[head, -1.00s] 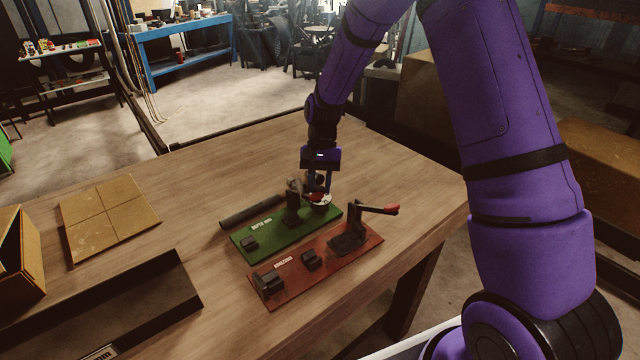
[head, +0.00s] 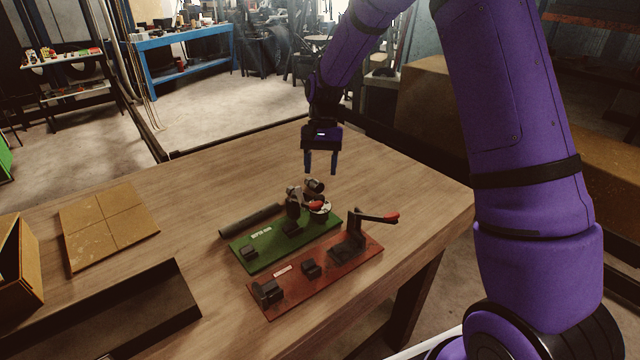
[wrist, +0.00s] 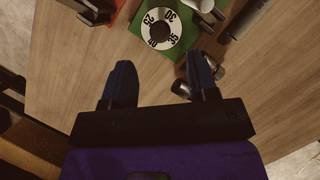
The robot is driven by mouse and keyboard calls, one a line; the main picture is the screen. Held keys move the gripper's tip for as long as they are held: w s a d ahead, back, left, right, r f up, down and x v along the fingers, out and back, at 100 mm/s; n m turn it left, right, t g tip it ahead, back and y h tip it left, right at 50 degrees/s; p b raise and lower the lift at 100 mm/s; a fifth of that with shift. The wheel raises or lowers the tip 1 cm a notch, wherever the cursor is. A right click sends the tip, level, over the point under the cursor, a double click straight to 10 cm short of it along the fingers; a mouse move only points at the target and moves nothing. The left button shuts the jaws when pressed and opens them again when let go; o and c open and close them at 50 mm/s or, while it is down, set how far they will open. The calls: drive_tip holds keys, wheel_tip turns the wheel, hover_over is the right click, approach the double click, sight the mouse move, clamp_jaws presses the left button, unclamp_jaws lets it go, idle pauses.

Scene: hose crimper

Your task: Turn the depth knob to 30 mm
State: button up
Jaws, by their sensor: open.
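The depth knob's white dial (head: 322,209) sits at the right end of the green board (head: 268,251), partly hidden by a red part in the head view. In the wrist view the dial (wrist: 161,28) shows black numbers including 25, 30 and 35 around a dark centre. I cannot tell which number is set. My gripper (head: 321,168) is open and empty, raised above and behind the knob, fingers pointing down. In the wrist view the gripper (wrist: 160,77) has its two fingers spread, with the dial beyond their tips and nothing between them.
A red-brown board (head: 325,281) with a red-tipped lever (head: 378,217) lies in front. A dark hose (head: 251,218) lies behind the green board. Dark metal parts (head: 294,201) stand beside the knob. A dark tray (head: 110,318) and cardboard (head: 108,223) are at left.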

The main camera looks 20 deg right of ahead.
drive_tip(key=v, duration=0.4)
idle(0.4)
drive_tip(key=s+d+r+n+t+h, duration=0.1)
drive_tip(key=s+d+r+n+t, duration=0.25)
drive_tip(key=s+r, duration=1.2)
drive_tip(key=s+d+r+n+t, duration=0.1)
drive_tip(key=s+t, duration=0.2)
drive_tip(key=s, duration=0.5)
drive_tip(key=s+d+r+n+t+h, duration=0.1)
drive_tip(key=s+r+t, duration=0.1)
drive_tip(key=s, duration=0.7)
drive_tip(key=shift+s+t, duration=0.35)
drive_tip(key=shift+t, duration=0.1)
